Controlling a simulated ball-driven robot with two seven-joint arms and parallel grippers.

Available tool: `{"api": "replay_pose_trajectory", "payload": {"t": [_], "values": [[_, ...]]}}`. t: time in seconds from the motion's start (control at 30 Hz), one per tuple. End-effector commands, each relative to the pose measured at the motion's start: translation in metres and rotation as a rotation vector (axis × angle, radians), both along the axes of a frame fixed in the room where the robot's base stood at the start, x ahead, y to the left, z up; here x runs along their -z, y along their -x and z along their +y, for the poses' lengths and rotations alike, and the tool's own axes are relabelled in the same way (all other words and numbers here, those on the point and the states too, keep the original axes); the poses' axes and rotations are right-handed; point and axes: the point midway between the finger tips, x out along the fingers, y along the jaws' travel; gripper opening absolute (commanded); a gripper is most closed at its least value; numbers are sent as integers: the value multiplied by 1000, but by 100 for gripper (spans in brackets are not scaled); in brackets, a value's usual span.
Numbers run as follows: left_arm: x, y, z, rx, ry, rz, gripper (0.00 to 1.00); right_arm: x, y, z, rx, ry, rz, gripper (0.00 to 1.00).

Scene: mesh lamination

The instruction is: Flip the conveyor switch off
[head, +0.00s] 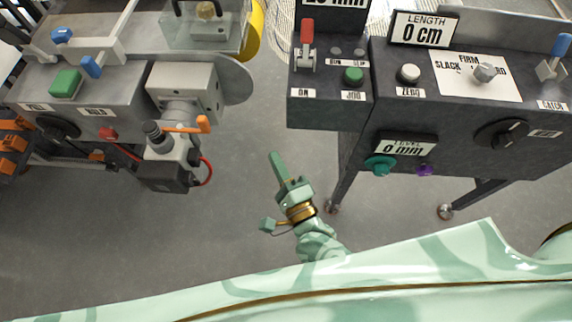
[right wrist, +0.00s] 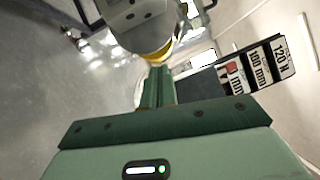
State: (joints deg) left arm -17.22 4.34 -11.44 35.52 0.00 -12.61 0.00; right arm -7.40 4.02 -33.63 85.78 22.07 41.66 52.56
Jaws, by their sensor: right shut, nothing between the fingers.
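A red-handled toggle switch (head: 307,38) stands on the left part of the dark control console (head: 330,112). Its red handle points up, away from me, and an "ON" label sits below it. It is probably the conveyor switch, though no label naming a conveyor is readable. My right gripper (head: 276,157) is shut and empty, held over open floor nearer to me than the console and apart from the switch. Its closed green fingers also show in the right wrist view (right wrist: 158,85). My left gripper is not in view.
Beside the switch are a green button (head: 353,75), a white ZERO knob (head: 409,73) and a blue-handled lever (head: 556,50). A teal knob (head: 380,165) sits on the front. A grey machine (head: 130,95) with an orange lever (head: 203,124) stands left. The floor between is clear.

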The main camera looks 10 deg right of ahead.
Motion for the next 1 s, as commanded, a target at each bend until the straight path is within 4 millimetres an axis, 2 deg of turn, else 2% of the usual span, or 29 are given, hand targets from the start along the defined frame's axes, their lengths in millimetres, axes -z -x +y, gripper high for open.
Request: {"api": "replay_pose_trajectory", "payload": {"t": [0.2, 0.33, 1.0], "values": [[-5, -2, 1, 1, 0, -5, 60, 29, 7, 2, -36, 219, 43, 0], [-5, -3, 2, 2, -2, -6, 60, 38, 9, 3, -50, 280, 54, 0], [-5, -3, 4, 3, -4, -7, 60, 40, 9, 3, -53, 295, 57, 0]]}}
